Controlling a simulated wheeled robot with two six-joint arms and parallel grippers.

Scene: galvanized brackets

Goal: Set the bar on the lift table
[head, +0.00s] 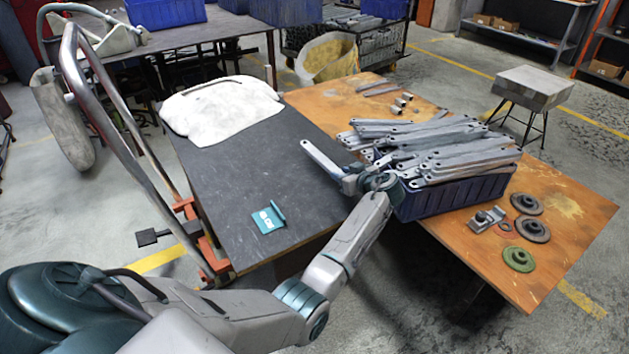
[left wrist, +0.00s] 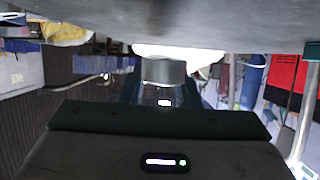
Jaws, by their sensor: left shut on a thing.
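My left gripper (head: 350,184) is shut on a grey galvanized bar (head: 319,157) near one end. The bar's free end points to the upper left, over the right part of the lift table (head: 225,180). The lift table has a dark grey top and a tubular handle at its left. I cannot tell how high the bar is above the top. In the left wrist view a short grey metal piece (left wrist: 163,71) shows between the jaws, seemingly the bar end-on. My right gripper is not in view.
A white cloth-like bundle (head: 222,108) lies on the far end of the lift table. A small teal item (head: 268,218) lies near its front. On the right, an orange-brown table (head: 570,215) carries a blue crate (head: 455,196) heaped with bars, plus several discs. The lift table's middle is clear.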

